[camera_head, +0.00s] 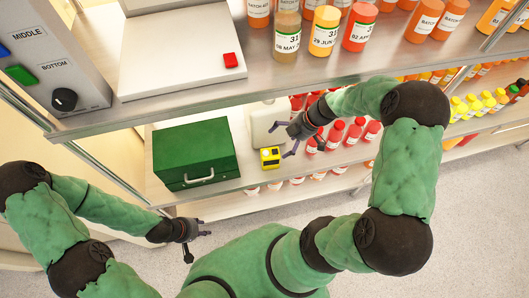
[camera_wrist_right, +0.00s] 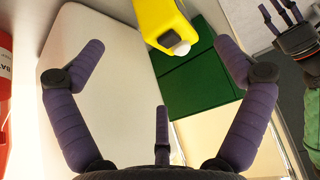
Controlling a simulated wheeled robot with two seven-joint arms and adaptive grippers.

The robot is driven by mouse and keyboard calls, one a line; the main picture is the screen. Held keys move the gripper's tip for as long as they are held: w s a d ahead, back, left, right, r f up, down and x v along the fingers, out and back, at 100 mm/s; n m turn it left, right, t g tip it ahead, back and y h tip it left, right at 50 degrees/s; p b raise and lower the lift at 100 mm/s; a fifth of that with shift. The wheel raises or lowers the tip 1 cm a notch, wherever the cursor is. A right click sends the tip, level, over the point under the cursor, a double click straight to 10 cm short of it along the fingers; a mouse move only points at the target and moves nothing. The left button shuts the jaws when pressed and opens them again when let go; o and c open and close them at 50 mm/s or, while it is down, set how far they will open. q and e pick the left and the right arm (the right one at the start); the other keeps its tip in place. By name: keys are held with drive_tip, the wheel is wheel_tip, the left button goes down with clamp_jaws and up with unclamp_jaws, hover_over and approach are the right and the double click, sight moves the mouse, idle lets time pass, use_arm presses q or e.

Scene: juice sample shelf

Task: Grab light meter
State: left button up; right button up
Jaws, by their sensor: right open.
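The light meter is a small yellow device (camera_head: 270,157) on the lower shelf, between the green case and the red bottles. In the right wrist view the yellow meter (camera_wrist_right: 158,20) shows at the top with a white round knob on its end. My right gripper (camera_head: 278,141) is open just above and beside the meter, its fingers pointing toward it. My left gripper (camera_head: 198,245) is open and empty in front of the shelf, below the green case.
A green case (camera_head: 195,150) with a handle stands left of the meter. A white object (camera_head: 268,118) stands behind it. Red bottles (camera_head: 335,133) crowd the right side. The upper shelf edge (camera_head: 300,82) runs above, carrying bottles and a white device (camera_head: 180,50).

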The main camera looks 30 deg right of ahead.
sight(274, 149)
drive_tip(key=b+x, duration=0.1)
drive_tip(key=x, duration=0.4)
drive_tip(key=shift+s+f, duration=0.15)
drive_tip(key=x, duration=0.1)
drive_tip(key=b+x, duration=0.1)
drive_tip(key=x, duration=0.1)
drive_tip(key=b+x, duration=0.1)
drive_tip(key=x, duration=0.1)
drive_tip(key=shift+s+d+f, duration=0.15)
drive_tip(key=shift+s+f, duration=0.1)
drive_tip(key=shift+r, duration=0.1)
drive_tip(key=c, duration=1.6)
